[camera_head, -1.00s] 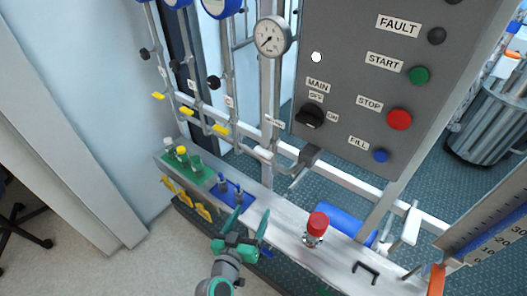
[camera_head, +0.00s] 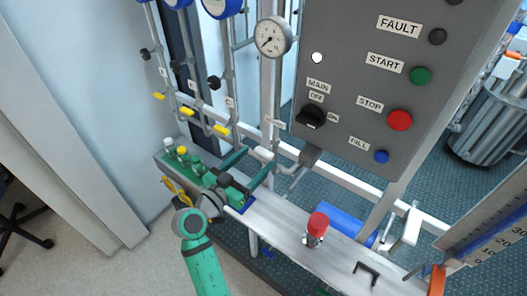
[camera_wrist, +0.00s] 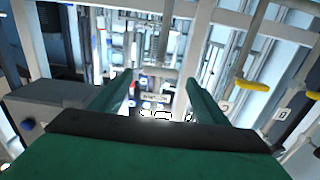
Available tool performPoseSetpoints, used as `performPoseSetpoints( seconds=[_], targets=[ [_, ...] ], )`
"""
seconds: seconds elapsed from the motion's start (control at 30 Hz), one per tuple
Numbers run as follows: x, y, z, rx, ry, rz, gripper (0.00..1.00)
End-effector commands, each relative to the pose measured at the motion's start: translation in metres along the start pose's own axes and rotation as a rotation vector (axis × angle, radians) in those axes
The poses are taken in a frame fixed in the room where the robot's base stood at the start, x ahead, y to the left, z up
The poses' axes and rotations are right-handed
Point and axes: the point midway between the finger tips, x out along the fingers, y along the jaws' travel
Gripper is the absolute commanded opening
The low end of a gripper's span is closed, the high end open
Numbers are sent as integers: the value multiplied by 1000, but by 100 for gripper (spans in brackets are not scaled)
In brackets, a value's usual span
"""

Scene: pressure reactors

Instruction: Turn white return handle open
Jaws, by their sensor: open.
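A short white handle (camera_head: 263,153) sits on the pipework below the control panel, under a small label (camera_head: 276,123). I take it to be the return handle; the label is too small to read in the head view. My gripper (camera_head: 257,161) is open, its two green fingers pointing up toward this handle, with the tips close to it. Whether they touch it, I cannot tell. In the wrist view my gripper's fingers (camera_wrist: 158,80) stand apart, with a label (camera_wrist: 154,97) and blurred pipework seen between them. The handle is not clear there.
The grey control panel (camera_head: 350,135) stands above right. Yellow-handled valves (camera_head: 221,131) are on pipes to the left. Below is a ledge (camera_head: 283,226) with a green tray (camera_head: 172,163), partly behind my arm, and a red-capped valve (camera_head: 317,225). Another white handle (camera_head: 411,226) is at right.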

Motion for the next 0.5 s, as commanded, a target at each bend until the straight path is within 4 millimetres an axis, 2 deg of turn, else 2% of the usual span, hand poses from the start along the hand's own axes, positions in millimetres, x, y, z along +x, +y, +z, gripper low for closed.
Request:
performPoseSetpoints(
  seconds=[0.2,0.5],
  targets=[
    [34,0,0,0,0,2,69],
    [50,0,0,0,0,-1,69]
  ],
)
